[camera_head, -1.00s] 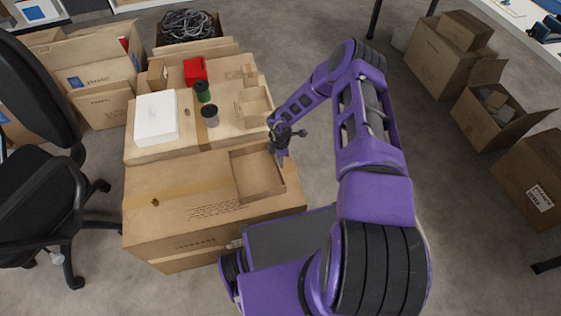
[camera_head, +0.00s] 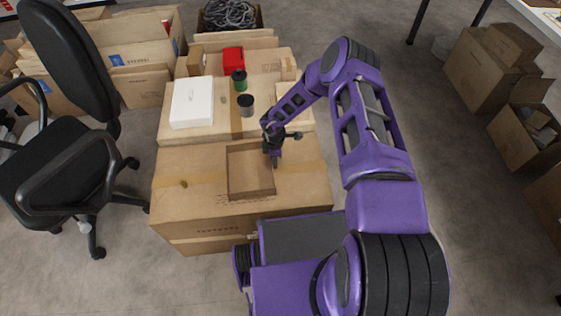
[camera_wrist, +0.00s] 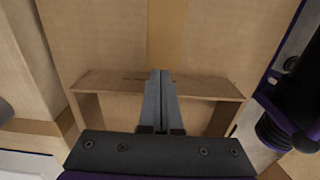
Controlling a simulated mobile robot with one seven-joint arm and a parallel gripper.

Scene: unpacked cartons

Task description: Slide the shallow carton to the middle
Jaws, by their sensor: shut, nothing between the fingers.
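The shallow carton (camera_head: 235,185) is an open, low brown tray lying on top of a big closed carton (camera_head: 185,205). In the head view it lies near the middle of that top, with more bare top on both sides. My gripper (camera_head: 275,163) is at the shallow carton's right wall, fingers pointing down. In the wrist view, my gripper (camera_wrist: 161,73) has its fingers together across a wall of the shallow carton (camera_wrist: 210,87). I cannot tell whether the tips touch it. The fingers hide part of that wall.
Behind stands another carton top with a white box (camera_head: 191,102), a red box (camera_head: 233,60), a green-and-black can (camera_head: 239,80) and a dark-lidded grey can (camera_head: 246,104). An office chair (camera_head: 70,130) is at left. More cartons (camera_head: 490,65) stand at right.

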